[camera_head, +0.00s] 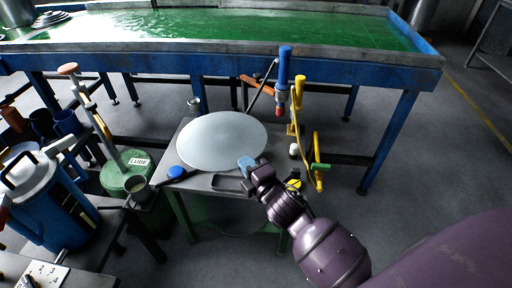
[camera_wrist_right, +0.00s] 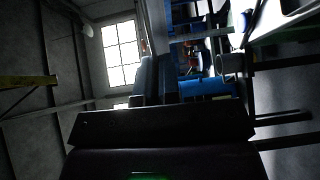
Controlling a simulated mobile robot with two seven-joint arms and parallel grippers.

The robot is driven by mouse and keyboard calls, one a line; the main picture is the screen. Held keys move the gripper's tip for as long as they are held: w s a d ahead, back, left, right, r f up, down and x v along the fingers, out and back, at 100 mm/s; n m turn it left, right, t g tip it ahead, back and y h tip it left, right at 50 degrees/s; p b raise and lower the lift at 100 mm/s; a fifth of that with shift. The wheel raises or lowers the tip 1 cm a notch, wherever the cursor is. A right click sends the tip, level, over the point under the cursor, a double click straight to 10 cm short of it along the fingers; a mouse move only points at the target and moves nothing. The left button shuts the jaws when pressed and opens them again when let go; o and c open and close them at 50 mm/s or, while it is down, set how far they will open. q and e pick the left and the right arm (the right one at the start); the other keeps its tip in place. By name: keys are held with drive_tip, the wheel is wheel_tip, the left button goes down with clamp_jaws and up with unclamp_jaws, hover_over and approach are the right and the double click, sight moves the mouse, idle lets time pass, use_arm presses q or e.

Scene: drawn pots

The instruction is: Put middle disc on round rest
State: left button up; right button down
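A large pale grey round disc (camera_head: 222,140) lies flat and covers much of the small grey table (camera_head: 190,182). A small blue round piece (camera_head: 176,172) lies at the table's front left, beside the pale disc. My right gripper (camera_head: 250,170) is over the table's front edge, by the pale disc's lower right rim. A light blue piece (camera_head: 246,162) shows at its fingertips; I cannot tell whether it is held. The right wrist view is dark and does not settle this. I cannot tell which piece is the middle disc or the round rest. My left gripper is not in view.
A dark shallow tray (camera_head: 228,183) sits at the table's front edge. Blue and yellow tools (camera_head: 297,105) stand close on the right. A green LUBE drum (camera_head: 127,172) and a blue container (camera_head: 48,205) stand left. A long green-topped bench (camera_head: 220,30) spans the back.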

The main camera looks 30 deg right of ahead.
drive_tip(key=w+d+f+g+b, duration=0.1)
drive_tip(key=w+d+f+b, duration=0.1)
drive_tip(key=w+d+f, duration=0.8)
drive_tip(key=w, duration=0.4)
drive_tip(key=shift+f+g+h, duration=0.15)
drive_tip(key=shift+g+h, duration=0.15)
drive_tip(key=shift+d, duration=0.1)
